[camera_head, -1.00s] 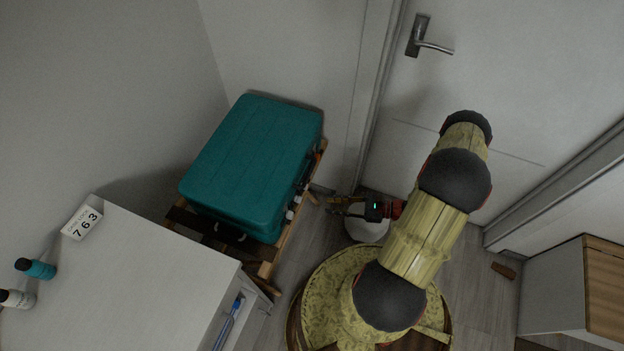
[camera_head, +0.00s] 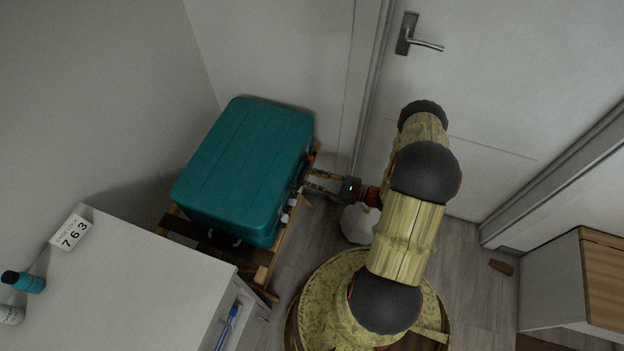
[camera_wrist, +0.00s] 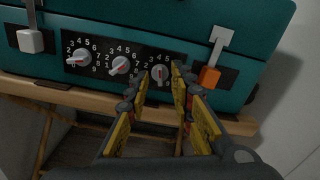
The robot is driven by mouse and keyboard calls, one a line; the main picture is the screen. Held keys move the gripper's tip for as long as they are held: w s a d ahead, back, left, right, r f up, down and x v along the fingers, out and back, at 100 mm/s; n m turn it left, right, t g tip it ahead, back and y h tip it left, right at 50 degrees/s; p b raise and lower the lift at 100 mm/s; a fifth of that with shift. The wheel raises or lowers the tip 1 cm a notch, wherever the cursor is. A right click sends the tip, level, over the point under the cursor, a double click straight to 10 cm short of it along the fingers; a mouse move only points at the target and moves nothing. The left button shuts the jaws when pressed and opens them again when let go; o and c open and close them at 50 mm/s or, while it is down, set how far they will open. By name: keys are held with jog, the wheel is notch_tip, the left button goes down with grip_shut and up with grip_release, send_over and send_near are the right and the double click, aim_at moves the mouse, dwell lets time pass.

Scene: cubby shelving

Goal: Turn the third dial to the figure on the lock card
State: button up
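The first dial (camera_wrist: 82,58) and second dial (camera_wrist: 121,65) stand left of the third dial (camera_wrist: 160,74). The third dial's pointer figure is too small to read surely. My gripper (camera_wrist: 162,82) is open, its yellow-padded fingers on either side of the third dial; contact cannot be told. In the head view my gripper (camera_head: 306,180) is at the case's front. The lock card (camera_head: 71,233) reads 7 6 3.
A pale latch (camera_wrist: 30,40) is left of the dials and an orange-tipped latch (camera_wrist: 210,76) is close right of my fingers. A white cabinet (camera_head: 140,285) with bottles (camera_head: 25,282) stands at lower left.

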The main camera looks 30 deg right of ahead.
jog(key=shift+w+a, duration=0.1)
jog(key=shift+w, duration=0.05)
jog(key=shift+c, duration=0.6)
jog(key=c, duration=0.4)
grip_shut()
